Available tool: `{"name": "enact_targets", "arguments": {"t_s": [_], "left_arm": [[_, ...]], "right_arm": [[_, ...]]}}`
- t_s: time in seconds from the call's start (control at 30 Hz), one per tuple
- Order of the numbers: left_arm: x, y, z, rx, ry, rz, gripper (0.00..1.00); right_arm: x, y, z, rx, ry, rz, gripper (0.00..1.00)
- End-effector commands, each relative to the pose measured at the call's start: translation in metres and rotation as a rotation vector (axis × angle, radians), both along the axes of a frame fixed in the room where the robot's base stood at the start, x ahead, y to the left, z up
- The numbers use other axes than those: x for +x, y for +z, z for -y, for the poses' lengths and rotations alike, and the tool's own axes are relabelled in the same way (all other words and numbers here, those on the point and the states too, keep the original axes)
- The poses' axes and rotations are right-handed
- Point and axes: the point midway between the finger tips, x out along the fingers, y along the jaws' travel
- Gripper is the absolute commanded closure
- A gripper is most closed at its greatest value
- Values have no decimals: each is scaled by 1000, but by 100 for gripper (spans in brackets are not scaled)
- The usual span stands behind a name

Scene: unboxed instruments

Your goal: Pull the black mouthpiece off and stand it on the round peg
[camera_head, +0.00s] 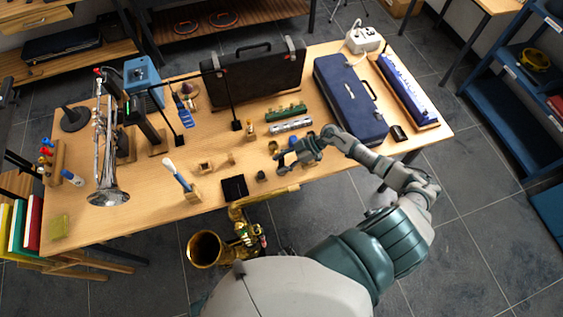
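A brass saxophone (240,228) stands at the table's front edge, its bell facing left and its gold neck reaching right along the edge. I cannot make out a black mouthpiece on it for certain. A small dark round piece (261,176) sits on the table just behind the neck; it is too small to identify. Small wooden holders (206,166) stand left of it, and I cannot tell which part is the round peg. My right gripper (281,161) is over the table, right of the dark piece, its fingers apart and seemingly empty. My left gripper is out of view.
A silver trumpet (106,150) stands upright at the left. A black tray (234,188) lies near the front edge. A dark case (255,72) and a blue case (350,100) take up the back and right. Thin black stands rise mid-table.

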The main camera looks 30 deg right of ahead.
Motion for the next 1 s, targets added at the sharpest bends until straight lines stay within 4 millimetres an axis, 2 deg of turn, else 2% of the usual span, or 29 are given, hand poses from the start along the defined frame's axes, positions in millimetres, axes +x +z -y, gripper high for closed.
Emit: {"name": "enact_targets", "arguments": {"t_s": [0.27,0.7,0.83,1.0], "left_arm": [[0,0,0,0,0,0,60],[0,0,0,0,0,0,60],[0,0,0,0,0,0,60],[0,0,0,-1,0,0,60]], "right_arm": [[-2,3,7,-3,0,-1,52],[-21,49,81,-4,0,-3,52],[-25,57,94,-2,0,-3,52],[-26,62,99,0,0,-1,52]]}}
